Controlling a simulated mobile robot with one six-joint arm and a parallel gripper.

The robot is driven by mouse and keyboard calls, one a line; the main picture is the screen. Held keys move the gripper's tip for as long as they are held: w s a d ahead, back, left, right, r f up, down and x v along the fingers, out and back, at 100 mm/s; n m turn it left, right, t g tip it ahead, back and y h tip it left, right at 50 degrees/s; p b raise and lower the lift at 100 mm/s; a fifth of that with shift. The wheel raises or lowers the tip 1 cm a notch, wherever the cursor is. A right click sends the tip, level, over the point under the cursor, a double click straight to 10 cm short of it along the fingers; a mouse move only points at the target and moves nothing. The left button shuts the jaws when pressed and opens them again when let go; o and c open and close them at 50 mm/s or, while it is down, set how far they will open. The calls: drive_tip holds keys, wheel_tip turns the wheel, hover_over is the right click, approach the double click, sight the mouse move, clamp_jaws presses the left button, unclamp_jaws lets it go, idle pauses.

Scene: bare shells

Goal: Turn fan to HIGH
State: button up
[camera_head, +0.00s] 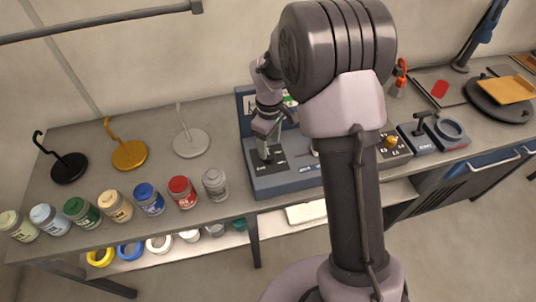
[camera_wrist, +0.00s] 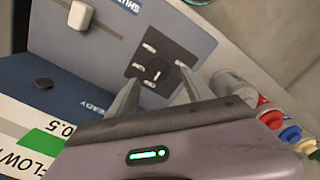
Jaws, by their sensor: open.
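A round dark knob (camera_wrist: 157,74) with a white pointer mark sits on a dark square plate (camera_wrist: 150,48) with several small pale labels, too small to read. The plate is on a blue-grey console and also shows in the head view (camera_head: 277,163). My gripper (camera_wrist: 160,85) is open, its two fingers on either side of the knob in the wrist view; I cannot tell whether they touch it. In the head view my gripper (camera_head: 266,155) points down over the plate and hides the knob. No fan is identifiable.
Several paint jars (camera_head: 149,199) and hooked stands (camera_head: 128,153) stand to the left. A yellow knob (camera_head: 390,141) is on another unit to the right, partly behind my arm.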

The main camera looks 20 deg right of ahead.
sight(269, 155)
wheel_tip(269, 155, down, 5)
drive_tip(key=shift+f+b, duration=0.1)
drive_tip(key=shift+b, duration=0.35)
drive_tip(key=shift+c, duration=0.2)
clamp_jaws()
